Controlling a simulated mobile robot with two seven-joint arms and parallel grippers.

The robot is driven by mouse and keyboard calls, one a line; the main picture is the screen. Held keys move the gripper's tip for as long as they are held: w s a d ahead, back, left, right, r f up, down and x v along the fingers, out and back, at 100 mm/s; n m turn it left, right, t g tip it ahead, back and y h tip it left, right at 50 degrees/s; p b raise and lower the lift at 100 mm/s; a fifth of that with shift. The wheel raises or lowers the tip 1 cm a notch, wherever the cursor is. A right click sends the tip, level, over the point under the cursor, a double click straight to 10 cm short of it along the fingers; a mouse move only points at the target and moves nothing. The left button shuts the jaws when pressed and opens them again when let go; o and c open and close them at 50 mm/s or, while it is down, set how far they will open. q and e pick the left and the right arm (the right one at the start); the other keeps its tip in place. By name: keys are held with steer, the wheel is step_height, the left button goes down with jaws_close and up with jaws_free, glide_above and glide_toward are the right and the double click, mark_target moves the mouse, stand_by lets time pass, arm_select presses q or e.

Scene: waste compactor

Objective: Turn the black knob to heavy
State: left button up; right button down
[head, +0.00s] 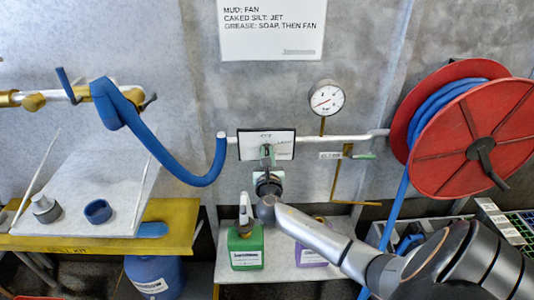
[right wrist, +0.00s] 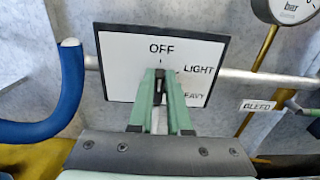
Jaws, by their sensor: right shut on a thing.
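The black knob (right wrist: 159,86) sits on a white, dark-edged dial plate (right wrist: 122,70) marked OFF at the top, LIGHT at the right and HEAVY at lower right, its first letter hidden. The plate also shows in the head view (head: 283,145). The knob stands upright, its top toward OFF. My right gripper (right wrist: 160,92), with pale green fingers, is shut on the knob from the front. It also shows in the head view (head: 267,156), where it hides the knob. My left gripper is not in view.
A pressure gauge (head: 325,98) and a small bleed valve (head: 362,156) are right of the plate. A red hose reel (head: 478,138) stands further right. A blue hose (head: 190,178) hangs at left. Green (head: 246,248) and purple bottles stand on a low shelf below.

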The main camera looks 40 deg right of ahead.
steer(key=shift+s+f+m, duration=0.1)
steer(key=shift+m, duration=0.2)
steer(key=f+m+b, duration=0.1)
steer(key=m+b, duration=0.3)
steer(key=m, duration=0.3)
steer(key=d+f+m+b, duration=0.1)
steer(key=m+b, duration=0.3)
steer(key=m, duration=0.4)
steer(key=s+f+m+b, duration=0.1)
steer(key=m+b, duration=0.3)
steer(key=m, duration=0.4)
steer(key=shift+d, duration=0.2)
steer(key=shift+m, duration=0.3)
stand_by(0.3)
